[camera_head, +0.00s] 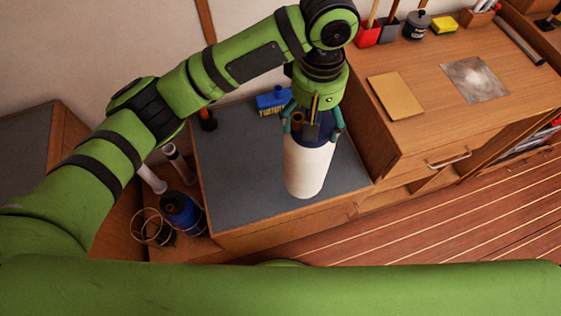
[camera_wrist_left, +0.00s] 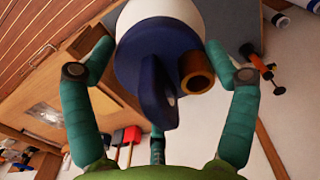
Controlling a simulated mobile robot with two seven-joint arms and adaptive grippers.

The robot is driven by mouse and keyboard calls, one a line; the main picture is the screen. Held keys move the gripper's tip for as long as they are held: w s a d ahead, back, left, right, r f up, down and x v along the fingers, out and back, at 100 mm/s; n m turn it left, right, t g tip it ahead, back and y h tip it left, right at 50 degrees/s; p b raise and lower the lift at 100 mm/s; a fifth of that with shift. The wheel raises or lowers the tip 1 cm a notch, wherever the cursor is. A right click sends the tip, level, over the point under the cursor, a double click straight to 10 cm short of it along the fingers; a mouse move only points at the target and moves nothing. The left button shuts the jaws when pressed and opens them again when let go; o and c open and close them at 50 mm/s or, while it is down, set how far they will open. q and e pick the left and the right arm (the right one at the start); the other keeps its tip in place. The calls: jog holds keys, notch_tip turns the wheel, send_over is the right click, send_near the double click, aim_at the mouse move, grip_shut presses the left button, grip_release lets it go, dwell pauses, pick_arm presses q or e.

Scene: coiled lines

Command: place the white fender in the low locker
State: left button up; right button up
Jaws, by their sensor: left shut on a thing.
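The white fender (camera_head: 308,170) is a white cylinder with a dark blue top, hanging roughly upright over the grey-topped low cabinet (camera_head: 240,165). My left gripper (camera_head: 312,125) is above it, shut on its blue end. In the left wrist view the fender's blue end (camera_wrist_left: 150,70), with a blue lug and a brown tube-like piece, lies between the teal fingers (camera_wrist_left: 158,90). I cannot tell whether its bottom touches the grey top. An open-fronted compartment (camera_head: 410,188) shows low in the wooden cabinetry; I cannot tell whether it is the low locker. My right gripper is not in view.
A blue brush (camera_head: 273,100) lies at the back of the grey top. A wooden counter (camera_head: 430,115) with a tan board (camera_head: 395,95) rises at the right. A blue bottle (camera_head: 182,212) and a wire ring holder (camera_head: 152,228) stand at the left. The plank floor (camera_head: 450,225) is clear.

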pick_arm(q)
jog(key=shift+s+d+r, duration=0.15)
jog(key=shift+d+r, duration=0.05)
jog(key=shift+d, duration=0.25)
jog(key=shift+s+d+r, duration=0.15)
jog(key=shift+d, duration=0.25)
jog(key=w+a+f+p, duration=0.3)
jog(key=w+a+f, duration=0.4)
jog(key=a+f, duration=0.2)
notch_tip(320, 180, down, 2)
jog(key=shift+f, duration=0.1)
jog(key=o, duration=1.5)
jog(key=shift+f, duration=0.1)
